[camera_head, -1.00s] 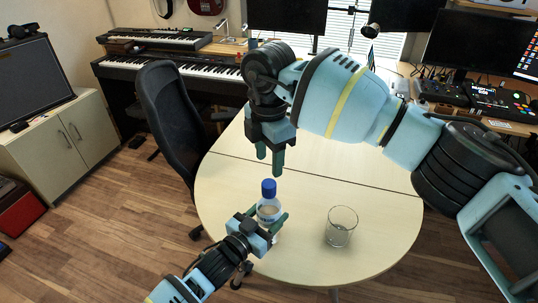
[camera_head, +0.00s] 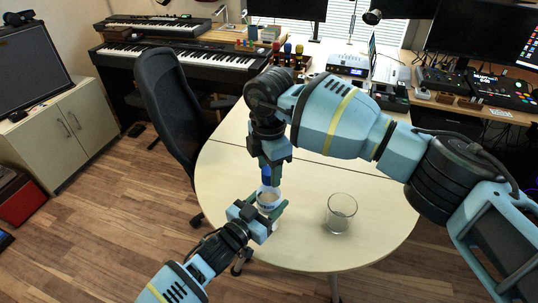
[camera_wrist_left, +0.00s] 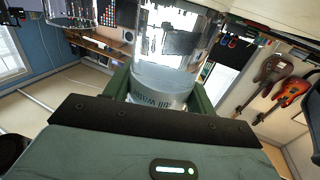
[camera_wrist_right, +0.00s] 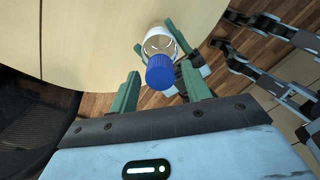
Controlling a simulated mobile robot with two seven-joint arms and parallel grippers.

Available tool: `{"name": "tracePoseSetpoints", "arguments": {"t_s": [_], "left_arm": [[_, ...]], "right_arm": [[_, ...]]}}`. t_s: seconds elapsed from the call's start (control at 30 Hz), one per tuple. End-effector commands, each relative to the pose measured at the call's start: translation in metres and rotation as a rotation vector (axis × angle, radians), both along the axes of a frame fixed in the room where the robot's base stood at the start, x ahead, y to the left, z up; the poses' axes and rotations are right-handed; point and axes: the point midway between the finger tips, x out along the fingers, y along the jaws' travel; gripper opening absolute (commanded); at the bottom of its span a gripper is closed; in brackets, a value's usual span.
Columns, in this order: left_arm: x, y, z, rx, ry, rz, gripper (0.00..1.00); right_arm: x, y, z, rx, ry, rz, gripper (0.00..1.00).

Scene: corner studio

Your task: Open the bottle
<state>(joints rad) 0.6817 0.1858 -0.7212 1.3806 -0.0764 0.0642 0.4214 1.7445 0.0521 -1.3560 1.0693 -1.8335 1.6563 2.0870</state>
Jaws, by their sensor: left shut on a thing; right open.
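A clear bottle with a white label (camera_head: 268,198) and a blue cap (camera_head: 266,172) stands upright at the round table's front left. My left gripper (camera_head: 259,216) is shut around the bottle's body; in the left wrist view the bottle (camera_wrist_left: 163,85) sits between its green fingers. My right gripper (camera_head: 271,172) points down from above, with its fingertips at the height of the cap. In the right wrist view its fingers are open, with the blue cap (camera_wrist_right: 160,72) between them and gaps showing. The cap is on the bottle.
An empty drinking glass (camera_head: 340,213) stands on the round table (camera_head: 310,252), right of the bottle. A black office chair (camera_head: 170,110) is close to the table's left edge. The table's right part is clear.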

Motion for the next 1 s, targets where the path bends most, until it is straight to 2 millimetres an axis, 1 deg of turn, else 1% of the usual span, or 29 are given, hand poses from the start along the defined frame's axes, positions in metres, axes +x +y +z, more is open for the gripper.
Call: {"name": "tracePoseSetpoints", "arguments": {"t_s": [0.13, 0.4, 0.47, 0.7, 0.77, 0.87, 0.97, 1.0], "left_arm": [[0.0000, 0.0003, -0.0006, 0.001, 0.000, 0.000, 0.00], [0.0000, 0.0003, -0.0006, 0.001, 0.000, 0.000, 0.00], [0.0000, 0.0003, -0.0006, 0.001, 0.000, 0.000, 0.00], [0.0000, 0.0002, -0.0005, 0.001, 0.000, 0.000, 0.00], [0.0000, 0.0002, -0.0005, 0.001, 0.000, 0.000, 0.00], [0.0000, 0.0002, -0.0005, 0.001, 0.000, 0.000, 0.00], [0.0000, 0.0002, -0.0005, 0.001, 0.001, 0.000, 0.00], [0.0000, 0.0002, -0.0005, 0.001, 0.001, 0.000, 0.00]], "right_arm": [[-0.0002, 0.0001, -0.0075, -0.001, 0.000, 0.001, 0.48], [-0.0001, 0.0001, -0.0087, -0.001, 0.000, 0.001, 0.48], [-0.0001, 0.0001, -0.0087, -0.001, 0.000, 0.001, 0.41], [-0.0001, 0.0002, -0.0086, -0.001, 0.000, 0.001, 0.10], [-0.0001, 0.0002, -0.0085, -0.001, 0.000, 0.001, 0.02], [-0.0001, 0.0002, -0.0085, -0.001, 0.000, 0.014, 0.02], [-0.0001, 0.0001, -0.0084, -0.001, -0.001, 0.085, 0.02], [0.0001, 0.0001, -0.0084, -0.002, -0.001, 0.134, 0.02]]}}
